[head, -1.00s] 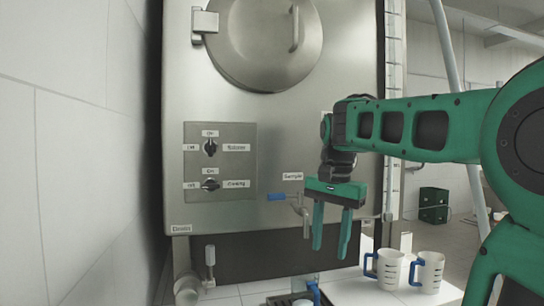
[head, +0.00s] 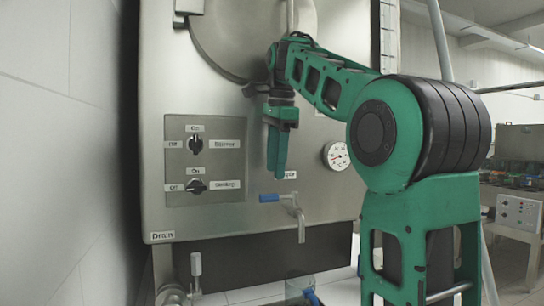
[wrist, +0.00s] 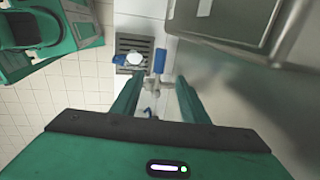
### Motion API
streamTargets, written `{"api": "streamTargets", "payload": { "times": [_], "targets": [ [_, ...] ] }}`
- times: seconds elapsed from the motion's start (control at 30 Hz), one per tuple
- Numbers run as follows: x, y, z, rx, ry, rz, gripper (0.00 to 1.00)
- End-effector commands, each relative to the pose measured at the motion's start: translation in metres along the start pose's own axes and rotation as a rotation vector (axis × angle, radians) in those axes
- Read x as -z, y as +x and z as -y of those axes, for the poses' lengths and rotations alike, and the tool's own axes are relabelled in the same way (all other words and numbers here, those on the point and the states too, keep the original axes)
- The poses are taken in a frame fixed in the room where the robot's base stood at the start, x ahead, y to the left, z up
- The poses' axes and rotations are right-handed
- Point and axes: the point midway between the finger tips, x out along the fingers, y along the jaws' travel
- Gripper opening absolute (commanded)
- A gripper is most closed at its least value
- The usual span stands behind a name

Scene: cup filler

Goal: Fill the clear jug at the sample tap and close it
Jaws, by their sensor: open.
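The sample tap (head: 300,218) sticks out from the steel panel, with its blue lever (head: 271,198) pointing left. No stream shows at its spout. My gripper (head: 277,172) is open and empty, pointing down above the tap; the fingers overlap in the head view. The clear jug (head: 298,285) stands low under the tap area, cut by the lower frame edge, its blue handle towards me. In the wrist view the jug (wrist: 135,59) is on the dark grate, beside the blue lever (wrist: 159,60). The tap body (wrist: 155,86) lies just beyond my fingertips (wrist: 154,80).
The grate (wrist: 133,42) lies on the tiled surface. Two switches (head: 196,144) and a round gauge (head: 337,155) are on the panel. A metal valve (head: 196,265) stands at lower left. A blue thing between my fingers in the wrist view is unclear.

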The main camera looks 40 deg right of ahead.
Motion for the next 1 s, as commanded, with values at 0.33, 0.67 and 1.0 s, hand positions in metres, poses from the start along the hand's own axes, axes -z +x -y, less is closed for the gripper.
{"api": "streamTargets", "payload": {
  "times": [0.33,0.67,1.0],
  "targets": [
    [-0.002,0.055,0.000,-0.001,-0.003,0.001,0.40],
    [0.000,0.073,0.001,0.001,-0.003,0.001,0.40],
    [0.001,0.074,0.001,0.001,-0.002,0.001,0.26]
  ]
}}
